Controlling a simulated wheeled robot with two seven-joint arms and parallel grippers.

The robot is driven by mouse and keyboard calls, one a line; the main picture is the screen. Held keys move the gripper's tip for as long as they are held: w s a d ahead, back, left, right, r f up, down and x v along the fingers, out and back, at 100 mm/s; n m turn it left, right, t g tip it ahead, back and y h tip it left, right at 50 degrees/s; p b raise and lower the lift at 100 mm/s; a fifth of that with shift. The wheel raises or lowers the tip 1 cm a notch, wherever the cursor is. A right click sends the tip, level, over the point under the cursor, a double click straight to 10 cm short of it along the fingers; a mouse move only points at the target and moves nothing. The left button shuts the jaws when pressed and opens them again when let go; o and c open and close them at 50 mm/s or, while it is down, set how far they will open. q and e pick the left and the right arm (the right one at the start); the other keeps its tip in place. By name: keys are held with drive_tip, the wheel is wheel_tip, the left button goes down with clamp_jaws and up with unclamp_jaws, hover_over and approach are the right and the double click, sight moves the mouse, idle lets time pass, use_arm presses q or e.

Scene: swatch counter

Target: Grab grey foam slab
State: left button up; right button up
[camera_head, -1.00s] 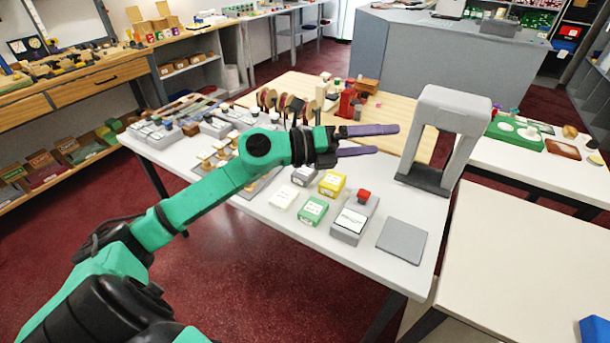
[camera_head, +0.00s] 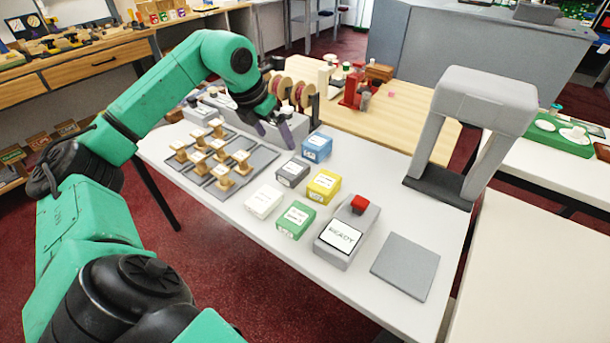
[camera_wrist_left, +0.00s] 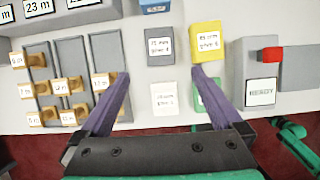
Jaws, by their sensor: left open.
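A small grey block (camera_head: 292,173) with a white label, the likely grey foam slab, lies on the white counter between the blue, yellow and white blocks. In the left wrist view the grey block (camera_wrist_left: 160,48) sits ahead of the fingers, between the two fingertip lines. My left gripper (camera_head: 277,138) is open and empty, pointing down above the counter, behind and left of the grey block in the head view. Its purple fingers (camera_wrist_left: 160,78) are spread in the wrist view. My right gripper is out of view.
Blue (camera_head: 317,147), yellow (camera_head: 323,186), white (camera_head: 263,201) and green (camera_head: 295,220) blocks lie close around. A grey READY box (camera_head: 335,245) with a red button, a flat grey pad (camera_head: 405,266) and a grey arch (camera_head: 485,92) stand right. Wooden stamps on grey trays (camera_head: 250,180) lie left.

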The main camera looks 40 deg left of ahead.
sight(292, 169)
use_arm(q)
drive_tip(key=p+x, duration=0.2)
drive_tip(key=x, duration=1.4)
drive_tip(key=shift+s, duration=0.1)
drive_tip(key=shift+r, duration=0.1)
drive_tip(key=c, duration=1.2)
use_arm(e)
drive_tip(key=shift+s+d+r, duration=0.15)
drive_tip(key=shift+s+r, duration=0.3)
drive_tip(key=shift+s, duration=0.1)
